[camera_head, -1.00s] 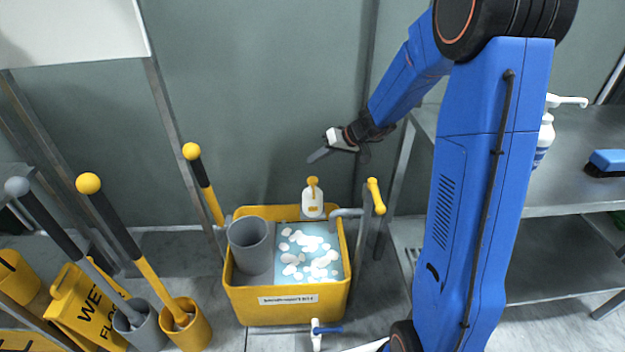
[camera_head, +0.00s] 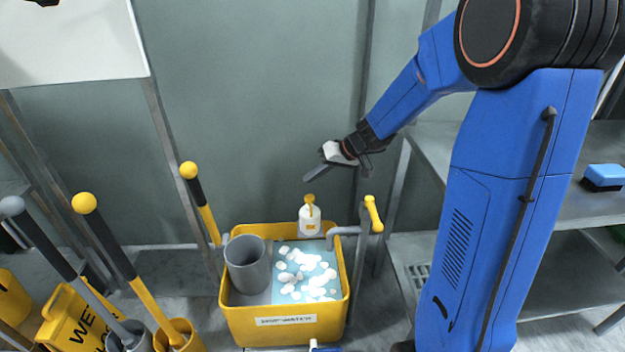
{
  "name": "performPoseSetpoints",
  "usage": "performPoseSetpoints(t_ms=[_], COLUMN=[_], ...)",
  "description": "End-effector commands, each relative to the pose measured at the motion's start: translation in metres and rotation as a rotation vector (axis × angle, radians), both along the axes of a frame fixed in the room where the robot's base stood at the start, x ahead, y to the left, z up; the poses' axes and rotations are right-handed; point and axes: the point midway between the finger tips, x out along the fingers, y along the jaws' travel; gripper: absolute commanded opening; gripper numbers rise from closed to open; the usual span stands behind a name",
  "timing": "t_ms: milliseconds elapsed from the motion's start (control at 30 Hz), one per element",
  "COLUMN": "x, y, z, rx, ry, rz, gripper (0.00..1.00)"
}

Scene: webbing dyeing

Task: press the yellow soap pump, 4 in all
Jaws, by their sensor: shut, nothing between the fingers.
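The bottle stands upright at the back edge of a yellow mop bucket (camera_head: 285,325). My gripper (camera_head: 306,180) is shut and empty. In the picture its tip shows just above the pump head, with a small gap between them. How far apart they are in depth I cannot tell.
The bucket holds a grey cylinder (camera_head: 248,265) and blue water with white foam (camera_head: 305,272). A yellow-gripped handle (camera_head: 373,213) rises at its right. Ball-topped mop handles (camera_head: 85,203) stand left. A steel shelf (camera_head: 560,215) with a blue brush (camera_head: 603,177) is at right.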

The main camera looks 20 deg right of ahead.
Motion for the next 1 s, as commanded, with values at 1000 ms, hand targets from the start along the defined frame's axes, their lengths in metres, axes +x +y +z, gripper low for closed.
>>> performPoseSetpoints(t_ms=[1000], x=[-0.254], y=[-0.017], z=[0.091], rx=[-0.332], ry=[0.107], rz=[-0.074], gripper=[0.00])
